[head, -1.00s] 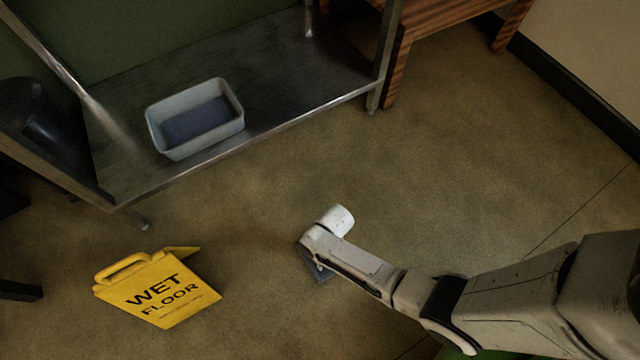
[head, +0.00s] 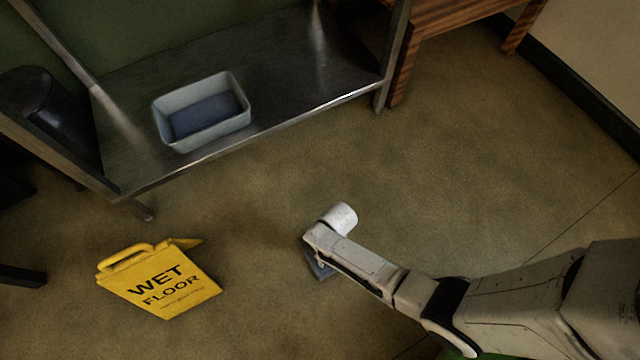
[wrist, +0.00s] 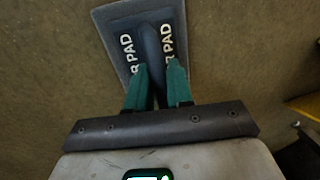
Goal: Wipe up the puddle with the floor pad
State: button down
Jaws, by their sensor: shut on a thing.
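The floor pad (wrist: 112,42) is a dark grey rectangle with a lighter border, white lettering and a raised ridge down its middle. It appears to lie flat on the floor. My gripper (wrist: 157,66) has its two green fingers shut on that ridge from both sides. In the head view only a corner of the pad (head: 321,270) shows below the end of my arm, which hides the rest and the fingers. No clear puddle edge shows; a faint darker patch of floor (head: 240,228) lies left of the pad, and I cannot tell whether it is wet.
A metal shelf (head: 300,90) holding a grey tub (head: 205,137) is at the upper left. A wooden table (head: 400,75) is behind. Open floor (head: 480,170) lies to the right.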

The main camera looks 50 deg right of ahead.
notch_tip(320, 180, up, 2)
jog(key=shift+r+p, duration=0.2)
jog(key=shift+p, duration=0.2)
notch_tip(320, 180, up, 6)
jog(key=p, duration=0.6)
jog(key=shift+f, duration=0.15)
